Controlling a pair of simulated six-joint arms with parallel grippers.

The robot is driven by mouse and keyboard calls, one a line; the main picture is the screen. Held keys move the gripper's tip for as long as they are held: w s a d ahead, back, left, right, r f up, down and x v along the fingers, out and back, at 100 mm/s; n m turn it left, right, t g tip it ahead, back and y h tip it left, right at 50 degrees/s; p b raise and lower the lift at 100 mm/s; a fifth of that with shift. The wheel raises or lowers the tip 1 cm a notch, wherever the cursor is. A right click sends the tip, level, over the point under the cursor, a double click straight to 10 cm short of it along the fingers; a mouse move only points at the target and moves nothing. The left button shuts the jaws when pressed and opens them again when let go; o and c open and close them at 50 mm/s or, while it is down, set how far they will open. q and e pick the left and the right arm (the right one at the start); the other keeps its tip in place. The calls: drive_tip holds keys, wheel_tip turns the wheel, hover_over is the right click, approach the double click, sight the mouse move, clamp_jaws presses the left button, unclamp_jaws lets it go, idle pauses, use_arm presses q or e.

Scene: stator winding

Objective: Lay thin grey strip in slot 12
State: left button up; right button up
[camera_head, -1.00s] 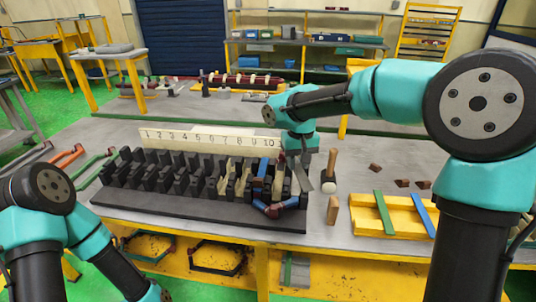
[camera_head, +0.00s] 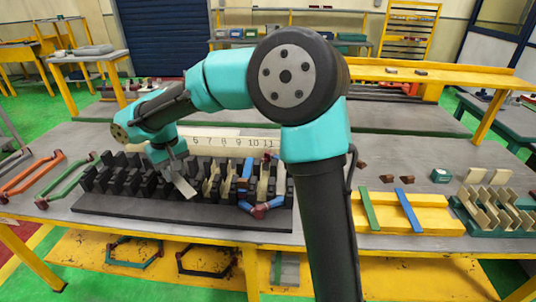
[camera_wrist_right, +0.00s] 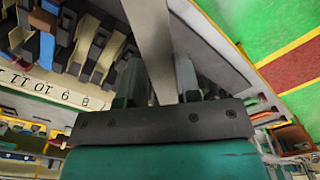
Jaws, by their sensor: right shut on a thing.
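The thin grey strip (camera_head: 184,187) is in my right gripper (camera_head: 170,160), pointing down and tilted over the slotted dark block (camera_head: 160,213). In the right wrist view the strip (camera_wrist_right: 150,40) stands out long between the two fingers (camera_wrist_right: 155,85). The number board (camera_head: 225,142) behind the block shows 6 to 11; slot 12's number is hidden by my right arm. Cream liners (camera_head: 228,182) and a blue coil (camera_head: 258,212) sit in the right-hand slots. My left gripper is out of view.
A yellow tray (camera_head: 430,220) with a green strip (camera_head: 369,208) and a blue strip (camera_head: 408,210) lies at right. Beyond it stands a green rack with cream plates (camera_head: 490,210). Orange (camera_head: 30,172) and green (camera_head: 68,182) frames lie at left.

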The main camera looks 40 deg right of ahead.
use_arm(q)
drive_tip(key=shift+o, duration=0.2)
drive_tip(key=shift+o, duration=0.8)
use_arm(e)
drive_tip(key=shift+d, duration=0.1)
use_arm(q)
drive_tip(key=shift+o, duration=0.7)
use_arm(e)
drive_tip(key=shift+d+f, duration=0.1)
drive_tip(key=shift+d, duration=0.25)
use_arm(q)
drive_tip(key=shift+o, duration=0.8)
use_arm(e)
drive_tip(key=s+d+f+m, duration=0.2)
drive_tip(key=d+m, duration=0.1)
drive_tip(key=d, duration=0.8)
drive_tip(key=s+d+f+m, duration=0.2)
drive_tip(key=s+d+m, duration=0.1)
drive_tip(key=d, duration=0.8)
drive_tip(key=s+d+f+m, duration=0.3)
drive_tip(key=d, duration=0.9)
drive_tip(key=shift+d+f+m, duration=0.1)
drive_tip(key=shift+m, duration=0.2)
